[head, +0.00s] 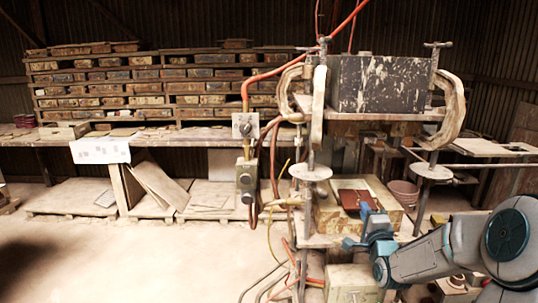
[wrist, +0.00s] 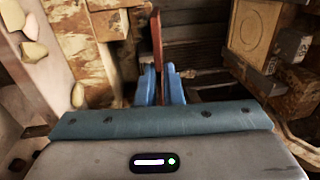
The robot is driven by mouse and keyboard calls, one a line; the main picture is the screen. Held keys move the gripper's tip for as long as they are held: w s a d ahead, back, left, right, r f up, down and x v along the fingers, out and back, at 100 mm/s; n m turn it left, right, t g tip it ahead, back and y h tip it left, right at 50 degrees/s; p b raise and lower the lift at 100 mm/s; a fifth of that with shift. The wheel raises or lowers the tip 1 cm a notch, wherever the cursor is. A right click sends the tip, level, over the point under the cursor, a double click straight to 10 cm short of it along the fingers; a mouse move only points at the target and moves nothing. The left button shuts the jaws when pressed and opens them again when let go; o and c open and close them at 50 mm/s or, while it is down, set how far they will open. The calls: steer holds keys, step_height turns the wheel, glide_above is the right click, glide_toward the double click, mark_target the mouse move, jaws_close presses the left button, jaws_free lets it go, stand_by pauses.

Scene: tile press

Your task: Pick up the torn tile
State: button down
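The torn tile (head: 355,197) is a flat reddish-brown slab with a darker patch, lying on the press bed in the head view. In the wrist view it shows edge-on as a narrow reddish strip (wrist: 157,38), running from the top down to my blue fingertips. My gripper (wrist: 160,75) has its fingers on either side of the strip with only a narrow gap between them. I cannot tell whether they touch the tile. In the head view my gripper (head: 360,226) reaches in from the right at the tile's near edge. The tile's near end is partly hidden by a finger.
The press frame (head: 382,84) with its clamps stands above the tile. A post with round plates (head: 310,173) is on the left and another (head: 432,171) on the right. A control box (head: 246,180) hangs left. Stacked shelves (head: 150,90) line the back; open floor lies at left.

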steer(key=shift+r, duration=0.1)
steer(key=shift+r+p, duration=0.35)
steer(key=shift+r, duration=0.2)
steer(key=shift+s, duration=0.1)
steer(key=s+b, duration=0.1)
steer(key=s, duration=1.3)
steer(key=shift+b, duration=0.4)
steer(key=shift+w, duration=0.1)
